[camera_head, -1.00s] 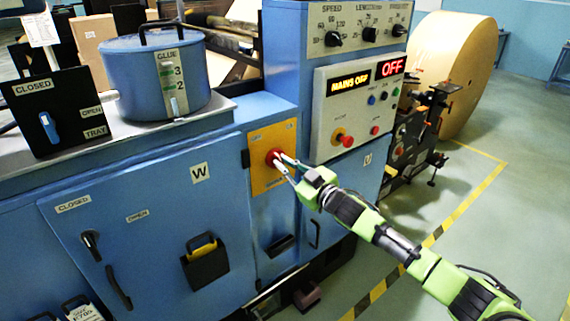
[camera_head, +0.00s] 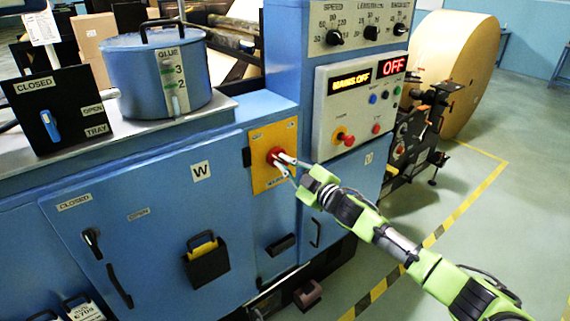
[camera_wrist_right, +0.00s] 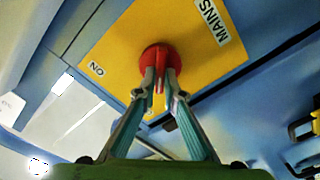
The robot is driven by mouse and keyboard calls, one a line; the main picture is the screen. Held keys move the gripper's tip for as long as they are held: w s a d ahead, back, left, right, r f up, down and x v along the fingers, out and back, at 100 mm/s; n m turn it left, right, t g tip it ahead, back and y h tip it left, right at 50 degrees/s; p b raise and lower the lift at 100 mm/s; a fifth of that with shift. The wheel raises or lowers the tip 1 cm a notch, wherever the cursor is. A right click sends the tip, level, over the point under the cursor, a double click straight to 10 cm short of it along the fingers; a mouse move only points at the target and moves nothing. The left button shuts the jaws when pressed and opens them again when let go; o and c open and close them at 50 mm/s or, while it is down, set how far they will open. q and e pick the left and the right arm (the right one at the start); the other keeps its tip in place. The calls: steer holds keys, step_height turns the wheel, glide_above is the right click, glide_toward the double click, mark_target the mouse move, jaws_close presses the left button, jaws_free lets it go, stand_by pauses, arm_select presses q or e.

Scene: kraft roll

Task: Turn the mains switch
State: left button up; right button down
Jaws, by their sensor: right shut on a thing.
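The mains switch (camera_head: 274,156) is a red round knob on a yellow plate (camera_head: 284,134) on the blue machine's front. In the right wrist view the red knob (camera_wrist_right: 157,58) has a raised grip bar, and the plate carries the labels "MAINS" and "ON". My right gripper (camera_head: 279,163) is at the knob, and its fingertips (camera_wrist_right: 160,80) are closed on the knob's bar. The fingers hide part of the knob. The display (camera_head: 354,78) reads "MAINS OFF", with a red "OFF" beside it. My left gripper is not in view.
A control panel (camera_head: 327,146) with a red emergency button (camera_head: 346,139) and small buttons is just right of the knob. A blue glue pot (camera_head: 139,88) stands on the machine top. A kraft roll (camera_head: 450,68) stands behind. Open floor lies at right.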

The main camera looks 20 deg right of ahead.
steer(key=shift+f, duration=0.1)
steer(key=c, duration=2.1)
jaws_free()
steer(key=shift+c, duration=0.2)
steer(key=v, duration=1.2)
